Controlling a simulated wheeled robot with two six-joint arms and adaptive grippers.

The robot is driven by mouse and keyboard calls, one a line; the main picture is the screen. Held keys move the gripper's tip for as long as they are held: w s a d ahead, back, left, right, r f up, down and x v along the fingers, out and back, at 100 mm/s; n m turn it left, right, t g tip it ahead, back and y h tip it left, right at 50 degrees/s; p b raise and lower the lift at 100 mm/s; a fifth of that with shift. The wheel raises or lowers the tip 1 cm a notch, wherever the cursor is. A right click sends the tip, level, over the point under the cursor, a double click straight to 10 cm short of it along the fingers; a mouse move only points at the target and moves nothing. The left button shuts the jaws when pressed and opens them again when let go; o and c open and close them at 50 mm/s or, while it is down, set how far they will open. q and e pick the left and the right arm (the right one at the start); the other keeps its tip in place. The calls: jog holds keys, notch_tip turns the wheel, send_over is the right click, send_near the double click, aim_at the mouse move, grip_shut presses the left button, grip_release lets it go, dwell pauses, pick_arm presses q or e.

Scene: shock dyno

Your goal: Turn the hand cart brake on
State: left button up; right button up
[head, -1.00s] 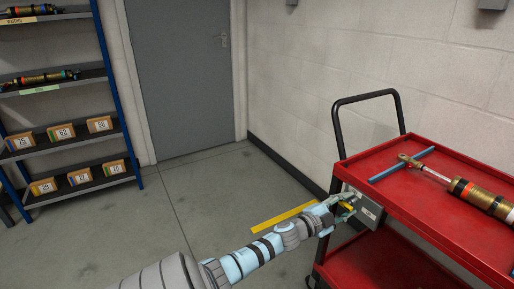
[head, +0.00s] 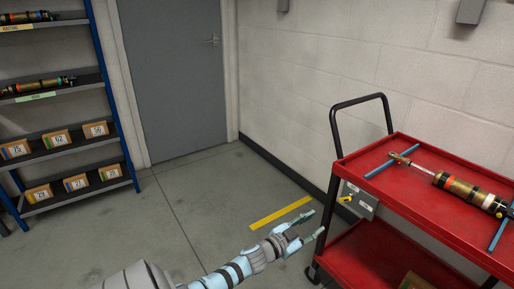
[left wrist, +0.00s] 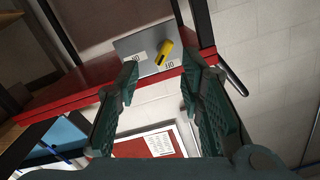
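The red hand cart (head: 350,166) stands at the right in the head view. A grey brake plate (head: 365,208) with a yellow lever (head: 346,199) is on its near left end. In the left wrist view the lever (left wrist: 164,52) sits slanted on the grey plate (left wrist: 128,46), close to the right one of two small white labels, whose text I cannot read surely. My left gripper (head: 314,225) is open and empty, below and left of the lever and apart from it. Its two fingers (left wrist: 160,72) frame the plate in the wrist view. My right gripper is out of view.
A gold shock absorber (head: 462,190) with blue bars lies on the cart's top tray. The cart's black handle (head: 360,101) rises behind the plate. A yellow floor strip (head: 280,213) lies left of the cart. A shelf rack (head: 60,150) stands far left; the floor between is clear.

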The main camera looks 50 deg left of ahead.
pick_arm(q)
jog(key=s+d+f+n+g+y+p, duration=0.1)
jog(key=s+f+g+p, duration=0.7)
jog(key=s+f, duration=0.9)
jog(key=shift+s+f+n+y, duration=0.15)
jog(key=shift+s+n+y, duration=0.3)
jog(key=shift+n+y, duration=0.55)
